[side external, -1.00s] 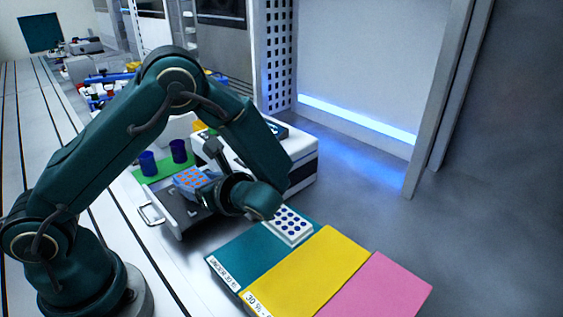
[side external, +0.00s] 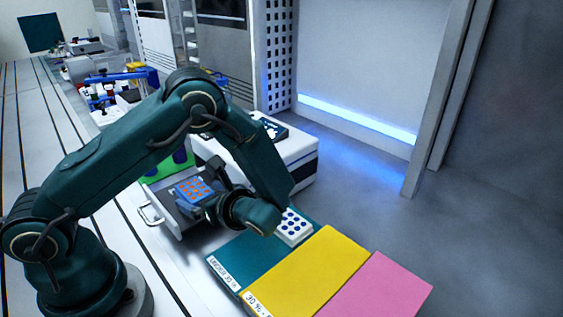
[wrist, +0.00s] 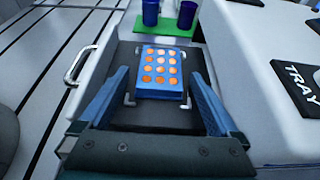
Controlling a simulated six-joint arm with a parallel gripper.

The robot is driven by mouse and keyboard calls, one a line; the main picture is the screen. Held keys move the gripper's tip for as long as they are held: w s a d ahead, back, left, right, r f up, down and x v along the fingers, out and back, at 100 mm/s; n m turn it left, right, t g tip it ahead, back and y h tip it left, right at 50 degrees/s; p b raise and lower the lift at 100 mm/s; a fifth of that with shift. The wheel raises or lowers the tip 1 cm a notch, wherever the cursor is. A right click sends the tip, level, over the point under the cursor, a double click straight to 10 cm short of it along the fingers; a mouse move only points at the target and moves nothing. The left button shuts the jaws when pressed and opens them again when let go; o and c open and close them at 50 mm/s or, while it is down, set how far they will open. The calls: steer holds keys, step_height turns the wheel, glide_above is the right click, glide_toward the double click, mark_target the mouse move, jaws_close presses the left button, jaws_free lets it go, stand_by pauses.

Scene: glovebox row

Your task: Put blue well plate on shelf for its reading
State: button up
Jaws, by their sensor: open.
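The blue well plate (wrist: 160,92) with orange wells lies on the dark pulled-out shelf (wrist: 120,112) of a white machine, between pale corner marks. The plate (side external: 191,190) and shelf (side external: 183,216) also show in the side view, partly behind my gripper. My gripper (wrist: 159,72) is open. In the wrist view its blue fingers flank the plate with a visible gap on each side, the left gap narrower at the tips. In the side view my gripper (side external: 208,200) is over the shelf beside the plate, fingers partly hidden.
The white machine body (side external: 295,150) stands right of the shelf. A handle (wrist: 80,66) juts from the shelf's left side. Dark blue cups (wrist: 186,14) stand on a green mat (wrist: 168,27) beyond. A white plate with blue wells (side external: 294,227) lies on the teal mat (side external: 240,255), beside yellow and pink mats.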

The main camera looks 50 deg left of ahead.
steer(key=v, duration=1.2)
steer(key=s+r+n+t+h, duration=0.2)
steer(key=s+r+n+h, duration=0.1)
steer(key=n+h, duration=0.3)
steer(key=s+d+r+n+t+h, duration=0.1)
steer(key=s+r+n+h, duration=0.3)
steer(key=n, duration=0.6)
steer(key=s+t+h, duration=0.1)
steer(key=h, duration=0.1)
steer(key=shift+d+r+h, duration=0.2)
steer(key=shift+r+h, duration=0.1)
steer(key=shift+h, duration=0.1)
steer(key=shift+o, duration=0.2)
steer(key=shift+s+d+r+n+t+h, duration=0.1)
steer(key=shift+d+r+n+t+h, duration=0.1)
steer(key=shift+n+t, duration=0.25)
steer(key=shift+d+r+n+t+h, duration=0.15)
steer(key=shift+n+t, duration=0.2)
steer(key=shift+n, duration=0.2)
steer(key=shift+r, duration=0.1)
